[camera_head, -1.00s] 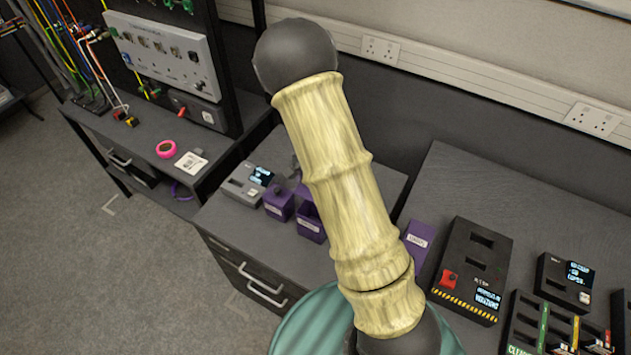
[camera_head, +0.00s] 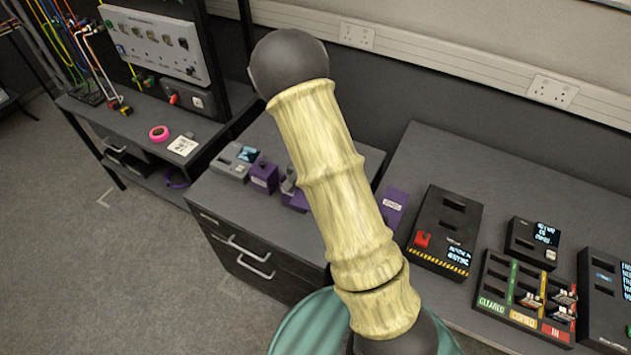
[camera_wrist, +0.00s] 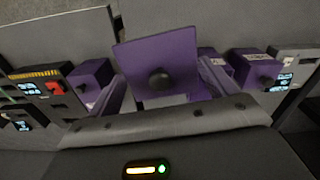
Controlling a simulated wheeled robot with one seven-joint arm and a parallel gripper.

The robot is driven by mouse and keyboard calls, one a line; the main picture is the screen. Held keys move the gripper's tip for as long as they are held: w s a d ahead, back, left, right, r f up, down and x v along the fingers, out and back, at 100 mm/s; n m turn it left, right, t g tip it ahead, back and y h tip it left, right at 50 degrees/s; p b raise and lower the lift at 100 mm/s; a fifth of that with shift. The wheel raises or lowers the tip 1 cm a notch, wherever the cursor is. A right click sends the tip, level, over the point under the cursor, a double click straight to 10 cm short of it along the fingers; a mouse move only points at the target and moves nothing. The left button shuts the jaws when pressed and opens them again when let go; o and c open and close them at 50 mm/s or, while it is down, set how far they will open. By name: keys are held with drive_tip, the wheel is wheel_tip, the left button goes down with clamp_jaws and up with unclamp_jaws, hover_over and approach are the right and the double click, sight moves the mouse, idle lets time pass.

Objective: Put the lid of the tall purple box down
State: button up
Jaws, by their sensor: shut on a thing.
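A flat purple lid with a round black knob (camera_wrist: 158,62) faces the camera in the middle of the wrist view. My gripper (camera_wrist: 160,88) is shut on it; its grey body crosses the lower part of that view, and the fingertips are hard to make out. Purple walls show on both sides behind the lid, but whether the lid touches a box below I cannot tell. In the head view my arm covers most of the gripper, and a purple box (camera_head: 298,203) shows partly beside the arm.
A small purple box (camera_head: 264,177) and a grey device (camera_head: 234,162) stand left of the arm. A labelled purple box (camera_head: 393,207) stands right of it. Black panels (camera_head: 444,228) and a sorting tray (camera_head: 520,300) occupy the right bench. The left bench's front strip is clear.

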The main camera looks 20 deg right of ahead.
wheel_tip(320, 180, down, 12)
drive_tip(key=s+n+b, duration=0.2)
drive_tip(key=n+b, duration=0.1)
drive_tip(key=n, duration=0.4)
drive_tip(key=shift+a, duration=0.3)
drive_tip(key=shift+s, duration=0.1)
